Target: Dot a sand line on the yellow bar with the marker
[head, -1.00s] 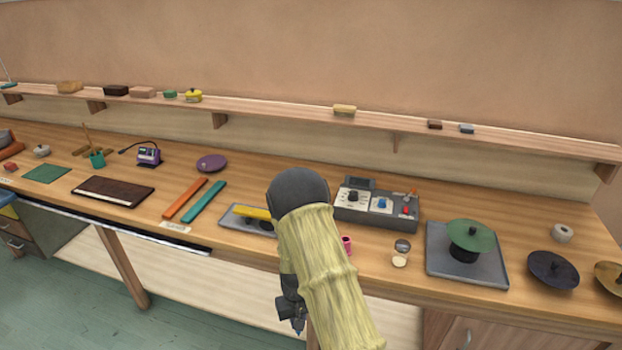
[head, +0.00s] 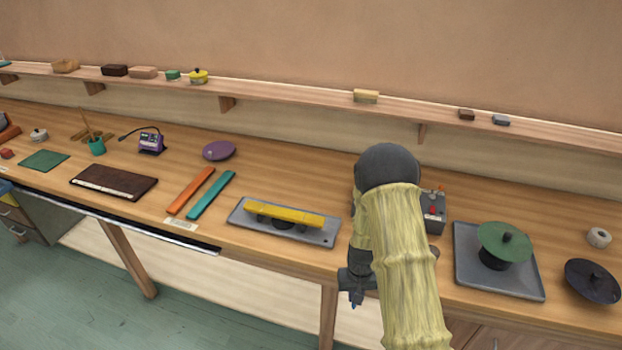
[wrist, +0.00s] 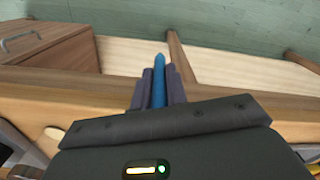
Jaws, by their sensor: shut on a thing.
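The yellow bar (head: 285,213) lies across dark supports on a grey tray (head: 321,238) near the front edge of the bench. It is in full view in the head view. My gripper (head: 355,290) hangs to the right of the bar and lower in the picture, in front of the bench's front edge and apart from the bar. In the wrist view my gripper (wrist: 157,88) is shut on the blue marker (wrist: 159,80), whose tip sticks out past the fingers. No sand line can be made out on the bar.
An orange bar (head: 191,190) and a teal bar (head: 211,195) lie left of the tray. A control box (head: 434,212) is partly hidden behind my arm. A green disc (head: 503,243) stands on another tray at right. Bare bench lies behind the yellow bar.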

